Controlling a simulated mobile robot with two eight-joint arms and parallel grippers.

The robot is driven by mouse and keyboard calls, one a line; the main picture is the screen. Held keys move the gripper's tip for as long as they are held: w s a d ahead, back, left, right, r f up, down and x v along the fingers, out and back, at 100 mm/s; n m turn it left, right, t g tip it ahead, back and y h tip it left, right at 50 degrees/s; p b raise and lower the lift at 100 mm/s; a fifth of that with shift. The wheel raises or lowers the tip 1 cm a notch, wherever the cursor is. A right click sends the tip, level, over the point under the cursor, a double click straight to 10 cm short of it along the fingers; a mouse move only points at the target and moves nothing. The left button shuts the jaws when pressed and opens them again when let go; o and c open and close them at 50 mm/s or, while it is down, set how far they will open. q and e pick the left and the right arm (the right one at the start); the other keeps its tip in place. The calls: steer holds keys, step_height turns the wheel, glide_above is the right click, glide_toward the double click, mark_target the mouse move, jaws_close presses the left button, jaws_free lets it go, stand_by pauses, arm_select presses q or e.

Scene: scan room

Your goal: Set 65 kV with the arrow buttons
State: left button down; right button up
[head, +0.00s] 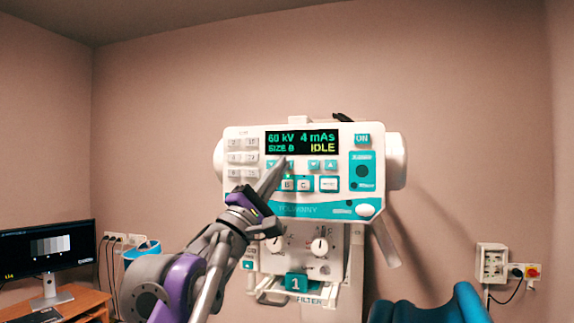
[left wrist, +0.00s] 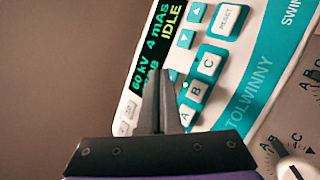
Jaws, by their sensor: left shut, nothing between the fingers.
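The control panel (head: 240,200) is on the white X-ray unit ahead. In the left wrist view the tips (left wrist: 160,73) overlap the display's lower edge. I cannot tell whether they touch. My right gripper is not in view.
Beside the arrows are a RESET button (left wrist: 228,18), lettered buttons (head: 304,184), and an ON button (head: 362,139). Knobs (head: 320,246) sit below the panel. A monitor (head: 47,255) stands on a desk at left. A teal curved shape (head: 455,305) is at lower right.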

arm_select(q)
steer(key=shift+w+d, duration=0.1)
steer(key=shift+w, duration=0.1)
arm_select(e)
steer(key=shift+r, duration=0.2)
arm_select(q)
steer(key=shift+s, duration=0.15)
steer(key=shift+s+a, duration=0.25)
steer(key=shift+s, duration=0.45)
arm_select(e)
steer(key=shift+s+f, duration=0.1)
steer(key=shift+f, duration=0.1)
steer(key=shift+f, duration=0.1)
arm_select(q)
steer(key=shift+s+a+b, duration=0.15)
steer(key=shift+s+a, duration=0.1)
steer(key=shift+s, duration=0.55)
steer(key=shift+s+a+b, duration=0.15)
steer(key=shift+s+a, duration=0.15)
steer(key=shift+s, duration=0.45)
steer(key=shift+s+a+b, duration=0.15)
steer(key=shift+s+a, duration=0.1)
steer(key=shift+s, duration=0.55)
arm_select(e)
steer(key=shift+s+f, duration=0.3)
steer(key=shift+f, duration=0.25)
